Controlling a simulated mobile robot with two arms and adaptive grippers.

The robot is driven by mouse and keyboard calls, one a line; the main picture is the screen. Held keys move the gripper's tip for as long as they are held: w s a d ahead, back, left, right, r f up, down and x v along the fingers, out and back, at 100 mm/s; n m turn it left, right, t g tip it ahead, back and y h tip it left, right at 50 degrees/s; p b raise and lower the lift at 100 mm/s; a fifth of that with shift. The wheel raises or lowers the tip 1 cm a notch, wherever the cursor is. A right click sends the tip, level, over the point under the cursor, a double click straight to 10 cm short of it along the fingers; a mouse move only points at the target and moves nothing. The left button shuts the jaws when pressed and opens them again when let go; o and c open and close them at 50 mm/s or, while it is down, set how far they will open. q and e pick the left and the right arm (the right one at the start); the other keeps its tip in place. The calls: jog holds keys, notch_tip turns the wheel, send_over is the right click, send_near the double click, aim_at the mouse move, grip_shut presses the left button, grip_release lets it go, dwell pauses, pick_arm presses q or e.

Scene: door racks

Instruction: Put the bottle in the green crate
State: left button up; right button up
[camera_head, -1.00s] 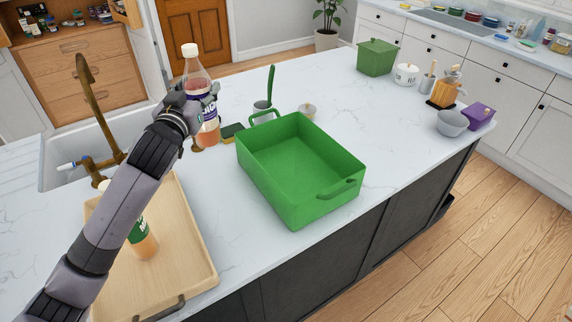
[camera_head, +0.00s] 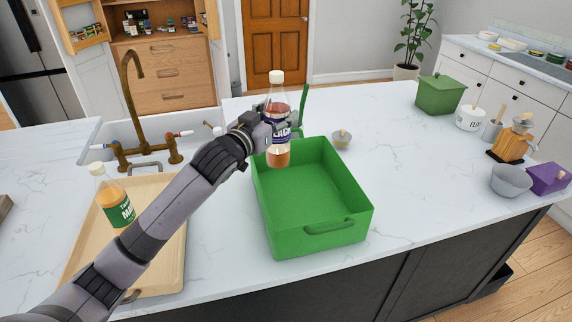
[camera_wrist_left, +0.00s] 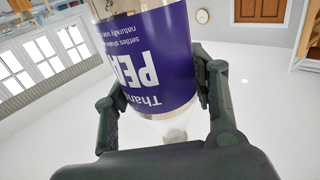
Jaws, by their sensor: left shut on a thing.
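A clear bottle with a white cap, purple label and pinkish-orange contents (camera_head: 277,155) is held upright in my left gripper (camera_head: 268,125). In the left wrist view the two fingers (camera_wrist_left: 165,95) close on either side of the purple label (camera_wrist_left: 155,60). The green crate (camera_head: 318,235) stands open on the counter. In the head view the bottle's lower part overlaps the crate's far left corner and inside; the exact height above it is hard to tell. The crate looks empty where it shows. My right gripper is not in view.
A wooden tray (camera_head: 165,235) at the left holds another bottle with a green label (camera_head: 117,207), partly behind my arm. A brass faucet and sink (camera_head: 135,100) lie behind. A small bowl (camera_head: 341,139) stands beyond the crate. A green lidded box (camera_head: 440,95) and a grey bowl (camera_head: 510,180) are at right.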

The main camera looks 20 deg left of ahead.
aim_at(280, 159)
pick_arm(q)
jog(key=f, duration=0.7)
jog(key=shift+w+d+f+p, duration=0.1)
jog(key=shift+d+f+p, duration=0.1)
jog(key=shift+d+p, duration=0.15)
jog(key=shift+a+f, duration=0.15)
jog(key=shift+f, duration=0.5)
notch_tip(280, 159, down, 4)
jog(key=shift+f+p, duration=0.1)
jog(key=shift+p, duration=0.2)
jog(key=shift+f, duration=0.25)
jog(key=o, duration=1.7)
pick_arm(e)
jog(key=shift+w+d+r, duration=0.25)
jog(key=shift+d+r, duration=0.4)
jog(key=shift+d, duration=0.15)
